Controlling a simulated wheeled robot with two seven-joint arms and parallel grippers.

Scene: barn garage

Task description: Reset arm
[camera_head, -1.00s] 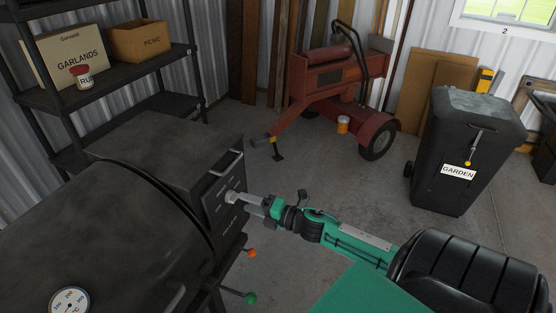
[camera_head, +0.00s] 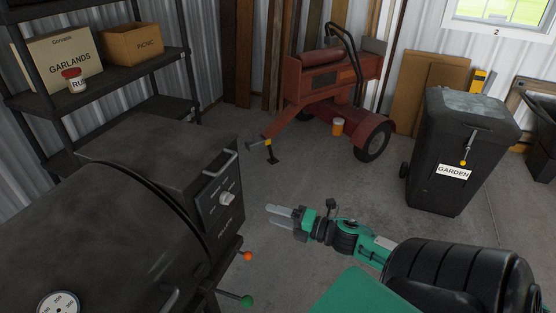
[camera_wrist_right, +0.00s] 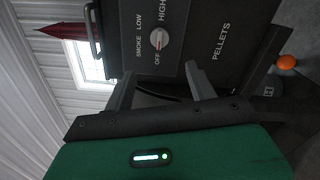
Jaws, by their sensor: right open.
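My right gripper (camera_head: 279,214) is open and empty in the head view, to the right of the smoker's control panel (camera_head: 219,200) and apart from it. In the right wrist view, its two fingers (camera_wrist_right: 160,88) point toward the panel, with clear space between them. A light-coloured knob (camera_head: 227,199) sits on the panel; it also shows in the right wrist view (camera_wrist_right: 159,39), beside the labels OFF, SMOKE, LOW and HIGH. Its pointer appears to be near OFF. My left gripper is not in view.
The black smoker (camera_head: 115,225) fills the lower left, with an orange-tipped lever (camera_head: 247,256) and a green-tipped one (camera_head: 247,300). A red wheeled machine (camera_head: 325,80) stands behind, a GARDEN bin (camera_head: 450,150) to the right. The floor between is clear.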

